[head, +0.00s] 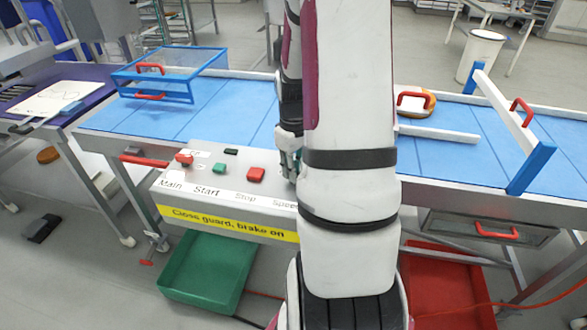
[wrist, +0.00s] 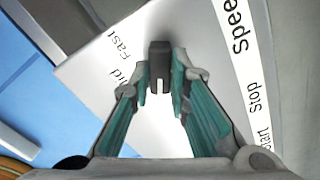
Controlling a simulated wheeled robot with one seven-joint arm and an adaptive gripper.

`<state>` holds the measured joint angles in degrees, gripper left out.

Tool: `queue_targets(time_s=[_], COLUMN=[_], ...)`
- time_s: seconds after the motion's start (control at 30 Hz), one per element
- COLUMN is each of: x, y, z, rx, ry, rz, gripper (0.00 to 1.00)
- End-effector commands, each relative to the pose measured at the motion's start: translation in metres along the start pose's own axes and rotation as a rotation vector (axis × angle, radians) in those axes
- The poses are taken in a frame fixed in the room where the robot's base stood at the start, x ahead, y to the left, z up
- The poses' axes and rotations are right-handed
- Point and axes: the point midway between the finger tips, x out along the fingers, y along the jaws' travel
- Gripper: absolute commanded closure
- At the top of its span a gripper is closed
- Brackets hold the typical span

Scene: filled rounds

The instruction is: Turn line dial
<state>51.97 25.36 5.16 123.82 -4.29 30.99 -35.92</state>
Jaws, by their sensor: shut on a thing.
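The line dial (wrist: 159,50) is a dark grey knob on the white face of the control box (head: 225,185). In the wrist view it stands between my fingertips, with the words "Fast" and a partly covered "id" beside it and "Speed" on a strip to the right. My gripper (wrist: 160,78) is shut on the dial, one teal-padded finger on each side. In the head view my gripper (head: 289,160) reaches down at the right end of the box. There my arm hides the dial and part of the "Speed" label.
The box also carries a red knob (head: 184,159), a green button (head: 219,169) and a red button (head: 256,174). Behind it runs a blue conveyor (head: 248,100) with a blue-framed guard (head: 172,75). A green bin (head: 208,268) and a red bin (head: 450,290) sit below.

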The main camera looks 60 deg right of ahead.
Motion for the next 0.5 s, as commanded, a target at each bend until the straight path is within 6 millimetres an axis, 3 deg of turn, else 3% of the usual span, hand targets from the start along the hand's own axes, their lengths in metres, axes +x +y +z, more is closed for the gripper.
queue_targets(time_s=[0.27,0.5], x=[-0.0002,-0.0001], y=[0.0003,0.0005], z=[-0.0001,-0.0004], rx=[0.079,0.256], ry=[0.0,0.0], rz=[0.001,0.001], gripper=[1.0,1.0])
